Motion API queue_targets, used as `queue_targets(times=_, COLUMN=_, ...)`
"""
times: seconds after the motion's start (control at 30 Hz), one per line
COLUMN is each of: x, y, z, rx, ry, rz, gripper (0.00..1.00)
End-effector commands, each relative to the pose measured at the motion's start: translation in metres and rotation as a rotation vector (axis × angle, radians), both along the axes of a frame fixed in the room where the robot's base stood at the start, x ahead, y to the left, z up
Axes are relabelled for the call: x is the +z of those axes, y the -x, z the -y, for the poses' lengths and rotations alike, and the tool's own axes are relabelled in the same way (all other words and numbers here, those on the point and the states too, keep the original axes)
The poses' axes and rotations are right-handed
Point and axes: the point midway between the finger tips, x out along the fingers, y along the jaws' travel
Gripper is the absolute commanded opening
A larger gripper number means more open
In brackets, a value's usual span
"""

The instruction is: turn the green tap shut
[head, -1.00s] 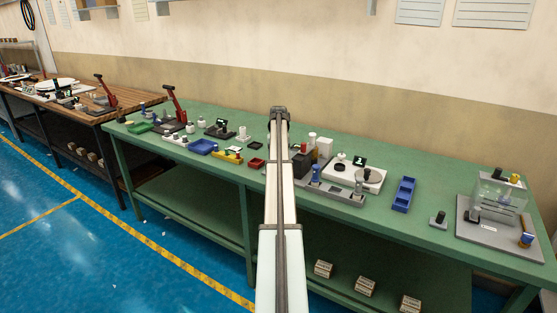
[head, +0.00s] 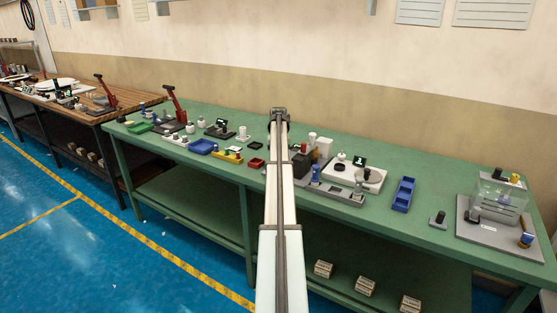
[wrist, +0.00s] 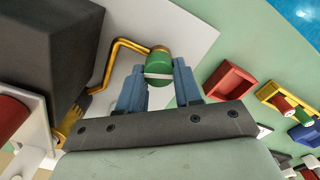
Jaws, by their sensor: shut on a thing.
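The green tap (wrist: 159,62) shows in the wrist view as a round green knob with a white bar across it, at the end of a bent yellow pipe (wrist: 116,54). My gripper (wrist: 160,82) has its two blue fingers on either side of the knob and is shut on it. The fingertips partly cover the knob's sides. In the head view my arm hides the tap and the fingers.
A large dark grey block (wrist: 50,45) stands close on the left in the wrist view. A red tray (wrist: 230,80) and a yellow holder (wrist: 285,100) lie to the right. In the head view, a blue bin (head: 403,194) stands right of my arm on the green bench.

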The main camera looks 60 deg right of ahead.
Motion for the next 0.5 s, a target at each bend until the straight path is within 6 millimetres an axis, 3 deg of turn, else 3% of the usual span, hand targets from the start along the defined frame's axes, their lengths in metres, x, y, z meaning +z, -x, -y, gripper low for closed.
queue_targets(times=0.17, x=0.0001, y=0.0, z=0.0001, rx=-0.038, ry=0.0, rz=0.0, gripper=0.03)
queue_targets(times=0.5, x=0.0005, y=0.001, z=0.0009, rx=-0.313, ry=0.0, rz=0.0, gripper=0.03)
